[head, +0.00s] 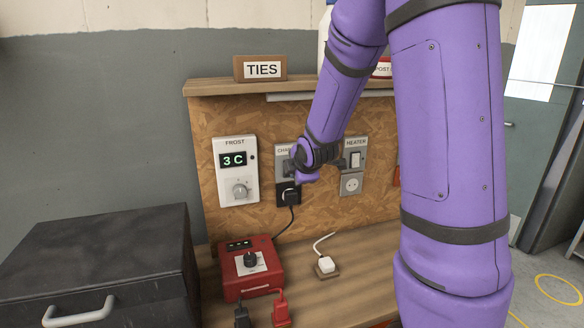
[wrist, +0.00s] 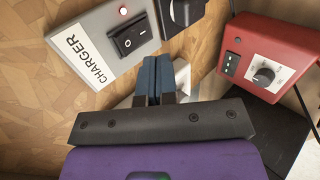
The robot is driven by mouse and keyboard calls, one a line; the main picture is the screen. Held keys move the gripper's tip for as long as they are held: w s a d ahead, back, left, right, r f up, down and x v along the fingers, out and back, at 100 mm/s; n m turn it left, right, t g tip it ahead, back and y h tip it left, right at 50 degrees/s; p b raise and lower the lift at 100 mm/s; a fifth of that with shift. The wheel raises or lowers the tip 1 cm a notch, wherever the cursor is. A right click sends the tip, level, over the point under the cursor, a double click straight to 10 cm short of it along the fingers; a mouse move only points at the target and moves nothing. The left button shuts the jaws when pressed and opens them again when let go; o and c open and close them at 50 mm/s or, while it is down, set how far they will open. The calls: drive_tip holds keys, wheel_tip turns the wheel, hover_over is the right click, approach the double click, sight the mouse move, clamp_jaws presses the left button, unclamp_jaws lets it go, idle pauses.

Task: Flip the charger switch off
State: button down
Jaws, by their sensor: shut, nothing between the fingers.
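The charger switch (wrist: 133,38) is a black rocker with white marks on a grey plate labelled CHARGER (wrist: 85,60). In the head view, the charger plate (head: 283,149) is mostly hidden behind my wrist. My gripper (wrist: 154,72) is shut and empty, with its blue fingertips just below the rocker in the wrist view. I cannot tell whether they touch the plate. In the head view my gripper (head: 292,166) is in front of the plate, above the black plug (head: 289,195).
A FROST thermostat (head: 236,171) is left of the charger plate and a HEATER switch (head: 356,159) is right. A red charger box (head: 249,267) and a white plug (head: 326,265) are on the bench. A dark toolbox (head: 100,262) stands at left.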

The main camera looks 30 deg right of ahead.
drive_tip(key=shift+w+d+f, duration=0.1)
drive_tip(key=shift+w+d, duration=0.1)
drive_tip(key=shift+w, duration=0.55)
drive_tip(key=shift+w+d+r, duration=0.1)
drive_tip(key=shift+w+d, duration=0.15)
drive_tip(key=shift+w, duration=0.55)
drive_tip(key=shift+w+d+f, duration=0.1)
drive_tip(key=shift+w+d, duration=0.1)
drive_tip(key=shift+w, duration=0.55)
drive_tip(key=shift+w, duration=0.25)
drive_tip(key=shift+r, duration=0.9)
